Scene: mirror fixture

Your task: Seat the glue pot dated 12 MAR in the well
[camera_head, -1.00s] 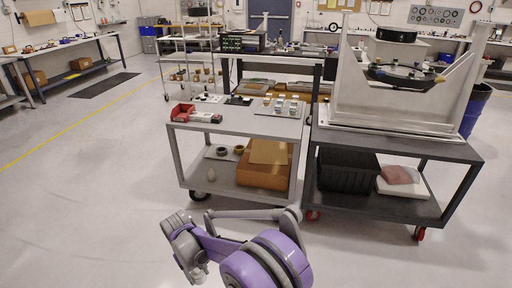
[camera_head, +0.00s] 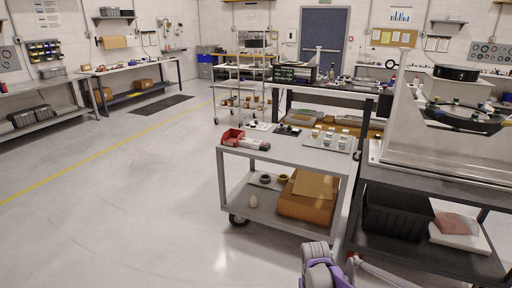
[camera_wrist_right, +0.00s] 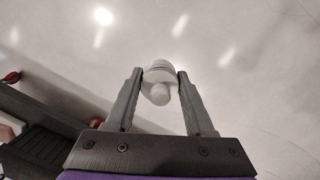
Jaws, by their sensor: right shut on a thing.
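My right gripper (camera_wrist_right: 160,86) is shut on a small white pot (camera_wrist_right: 159,80) with a rounded knob facing the camera, held between both fingertips above the floor. No date shows on it. In the head view a purple and grey part of my arm (camera_head: 325,268) shows at the bottom edge, but no fingertips can be made out. Several small white-topped jars stand on a pale tray (camera_head: 312,142) on the light grey cart (camera_head: 270,150); their labels are too small to read. I cannot make out the well. My left gripper is not in view.
A red bin (camera_head: 233,137) sits on the light grey cart. Its lower shelf holds a cardboard box (camera_head: 305,208). To the right, a dark cart (camera_head: 430,255) carries the large grey mirror fixture (camera_head: 430,140) and, below, a black crate (camera_head: 395,218).

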